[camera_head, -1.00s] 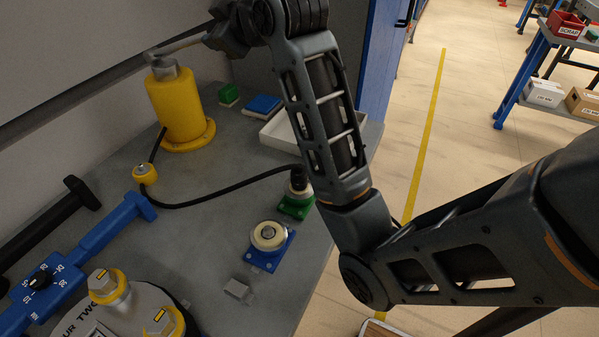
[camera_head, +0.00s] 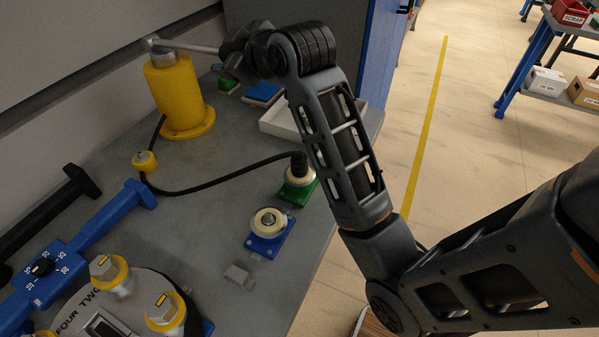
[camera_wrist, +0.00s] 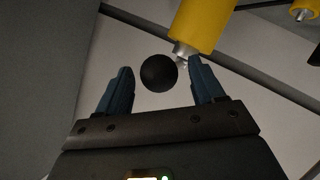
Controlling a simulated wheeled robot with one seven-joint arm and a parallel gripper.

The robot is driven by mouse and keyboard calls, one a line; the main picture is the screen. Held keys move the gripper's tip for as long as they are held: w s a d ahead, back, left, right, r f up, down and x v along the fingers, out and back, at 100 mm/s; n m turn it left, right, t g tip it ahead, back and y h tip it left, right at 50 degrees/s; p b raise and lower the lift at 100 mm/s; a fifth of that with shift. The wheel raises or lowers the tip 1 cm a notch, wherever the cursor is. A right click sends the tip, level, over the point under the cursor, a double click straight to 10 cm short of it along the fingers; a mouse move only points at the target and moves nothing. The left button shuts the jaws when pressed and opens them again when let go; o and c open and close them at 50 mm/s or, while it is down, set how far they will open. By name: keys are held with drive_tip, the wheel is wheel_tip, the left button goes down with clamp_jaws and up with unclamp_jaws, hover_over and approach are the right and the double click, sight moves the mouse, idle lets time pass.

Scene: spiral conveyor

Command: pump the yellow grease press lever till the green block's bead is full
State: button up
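The yellow grease press (camera_head: 178,92) stands at the back left of the bench. Its grey lever (camera_head: 190,46) runs right from the press top, sloping slightly down to my gripper (camera_head: 234,52). The gripper hides the lever's far end there. In the wrist view, a black ball knob (camera_wrist: 158,73) shows between the blue fingers of my gripper (camera_wrist: 160,75), with a gap visible on each side. The fingers are apart. The green block (camera_head: 297,190) sits at the bench's right with a hose fitting over its cream top. How full its bead is cannot be told.
A black hose (camera_head: 225,178) runs from the press to the green block. A blue block with a cream ring (camera_head: 268,222) stands nearer. A white tray (camera_head: 275,122) and small blocks lie behind. A blue torque wrench (camera_head: 85,240) and bolted housing fill the front left.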

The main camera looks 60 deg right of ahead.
drive_tip(key=shift+o, duration=0.7)
drive_tip(key=p+v, duration=0.3)
drive_tip(key=v, duration=0.4)
idle(0.4)
drive_tip(key=s+a+f, duration=0.3)
drive_tip(key=a+f, duration=0.1)
drive_tip(key=s+a+f+m+y, duration=0.1)
drive_tip(key=s+a+f, duration=0.3)
drive_tip(key=s+a+f+y, duration=0.1)
drive_tip(key=s+a+f, duration=0.2)
drive_tip(key=s+a, duration=0.1)
drive_tip(key=shift+s+a+f+t, duration=0.1)
drive_tip(key=shift+a+f+t, duration=0.1)
drive_tip(key=shift+f+t, duration=0.2)
drive_tip(key=s+a+y, duration=0.1)
drive_tip(key=s+a, duration=0.3)
drive_tip(key=s, duration=0.6)
drive_tip(key=s+a+m+y, duration=0.1)
drive_tip(key=s+a, duration=0.3)
drive_tip(key=s, duration=0.6)
drive_tip(key=shift+m+t+y, duration=0.3)
drive_tip(key=shift+t+y, duration=0.1)
drive_tip(key=shift+y, duration=0.3)
